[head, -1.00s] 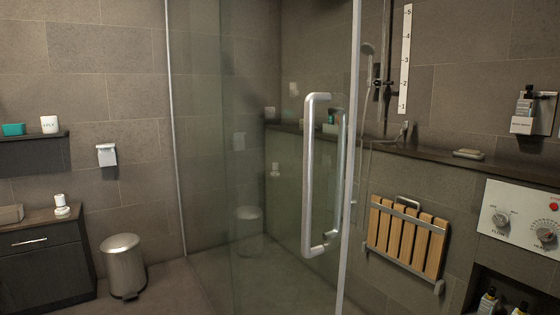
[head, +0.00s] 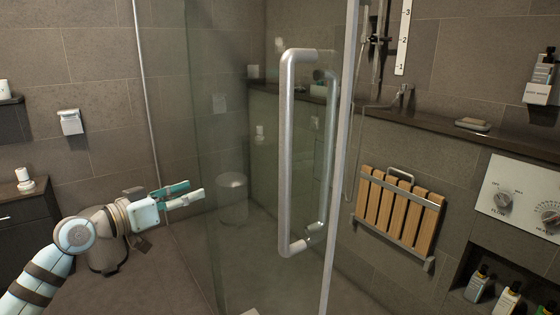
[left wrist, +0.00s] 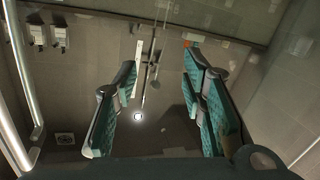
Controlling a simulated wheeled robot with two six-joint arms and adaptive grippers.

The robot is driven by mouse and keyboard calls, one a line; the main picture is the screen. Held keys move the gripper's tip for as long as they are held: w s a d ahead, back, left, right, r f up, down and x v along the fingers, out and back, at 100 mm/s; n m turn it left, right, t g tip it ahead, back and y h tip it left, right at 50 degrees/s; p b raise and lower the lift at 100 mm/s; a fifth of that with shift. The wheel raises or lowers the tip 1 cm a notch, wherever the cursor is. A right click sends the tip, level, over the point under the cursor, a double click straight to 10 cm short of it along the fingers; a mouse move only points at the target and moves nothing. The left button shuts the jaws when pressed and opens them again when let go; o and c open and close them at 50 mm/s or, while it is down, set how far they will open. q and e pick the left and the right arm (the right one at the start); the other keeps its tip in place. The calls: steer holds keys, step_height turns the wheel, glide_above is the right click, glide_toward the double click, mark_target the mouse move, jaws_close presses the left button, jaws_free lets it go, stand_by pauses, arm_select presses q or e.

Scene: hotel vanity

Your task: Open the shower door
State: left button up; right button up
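The glass shower door (head: 240,120) stands in the middle of the head view, with a pale metal frame edge (head: 338,160) on its right. A long, D-shaped silver handle (head: 288,150) is mounted upright near that edge. I cannot tell whether the door is ajar. My left gripper (head: 188,195) is to the left of the handle and lower than its middle, apart from it. Its teal fingers are spread and empty. The left wrist view also shows the spread fingers (left wrist: 160,100), with a bright metal bar at the left side. My right gripper is not in view.
A slatted wooden folding seat (head: 400,215) hangs on the wall at right, under a dark ledge (head: 440,125). A control panel (head: 515,200) is farther right, above a niche with bottles (head: 507,300). A dark cabinet (head: 25,230) stands at far left.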

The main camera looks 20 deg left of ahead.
arm_select(q)
steer(key=s+d+r+m+g+h+p, duration=0.1)
steer(key=s+d+r+m+g+h, duration=0.5)
steer(key=s+d+r, duration=0.9)
steer(key=w+d+m+t+h+p, duration=0.1)
steer(key=w+d+p, duration=0.7)
steer(key=p, duration=0.7)
steer(key=w, duration=0.2)
steer(key=shift+w+d+r+m+t, duration=0.25)
steer(key=shift+w+r+m+t, duration=0.05)
steer(key=shift+r+m, duration=0.1)
steer(key=shift+c, duration=0.6)
jaws_close()
